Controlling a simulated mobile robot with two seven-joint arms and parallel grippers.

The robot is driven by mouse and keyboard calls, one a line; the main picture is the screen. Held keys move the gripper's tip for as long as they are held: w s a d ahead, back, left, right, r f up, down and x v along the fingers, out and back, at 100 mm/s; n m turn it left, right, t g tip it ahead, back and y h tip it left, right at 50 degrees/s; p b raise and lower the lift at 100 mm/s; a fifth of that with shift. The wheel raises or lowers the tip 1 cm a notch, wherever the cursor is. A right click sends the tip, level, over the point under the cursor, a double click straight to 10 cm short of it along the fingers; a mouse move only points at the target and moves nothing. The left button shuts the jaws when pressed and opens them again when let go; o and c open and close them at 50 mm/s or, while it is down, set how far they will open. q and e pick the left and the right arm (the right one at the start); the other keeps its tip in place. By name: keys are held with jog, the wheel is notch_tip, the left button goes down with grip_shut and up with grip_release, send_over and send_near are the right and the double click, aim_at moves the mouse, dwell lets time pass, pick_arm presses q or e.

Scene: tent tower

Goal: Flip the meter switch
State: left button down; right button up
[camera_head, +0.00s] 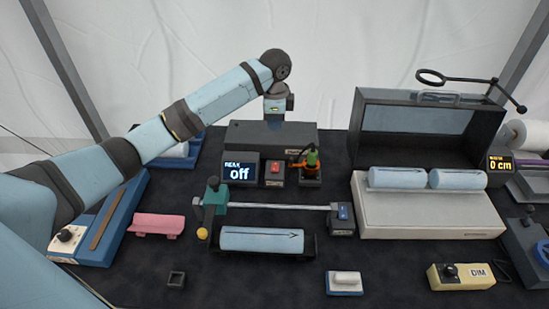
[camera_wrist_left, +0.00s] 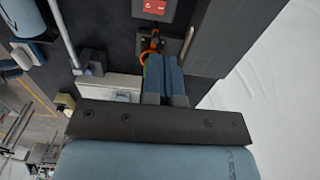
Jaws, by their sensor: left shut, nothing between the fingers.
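The meter's display (camera_head: 240,171) reads "off" and stands at the middle back of the dark table. A small dark box with a red rocker switch (camera_head: 274,172) stands just right of it. The red switch also shows at the top edge of the left wrist view (camera_wrist_left: 155,7). My left gripper (camera_head: 274,113) is above the long dark box behind the display, apart from the switch. In the left wrist view its fingers (camera_wrist_left: 165,82) are shut and empty. My right gripper is not in view.
A green-and-orange device (camera_head: 311,165) stands right of the red switch. The long dark box (camera_head: 270,135) lies behind. A rail with a blue switch (camera_head: 343,212) and a light blue roll (camera_head: 262,240) lie in front. An open case (camera_head: 425,215) is at right.

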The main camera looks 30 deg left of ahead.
aim_at(274, 167)
pick_arm(q)
jog(key=shift+f, duration=0.1)
notch_tip(274, 167, down, 13)
jog(key=shift+r+p, duration=0.2)
jog(key=shift+p, duration=0.5)
jog(key=shift+f, duration=0.65)
jog(key=shift+f, duration=0.15)
jog(key=shift+s+d+r+p, duration=0.25)
jog(key=shift+s+p, duration=0.4)
jog(key=shift+p, duration=0.7)
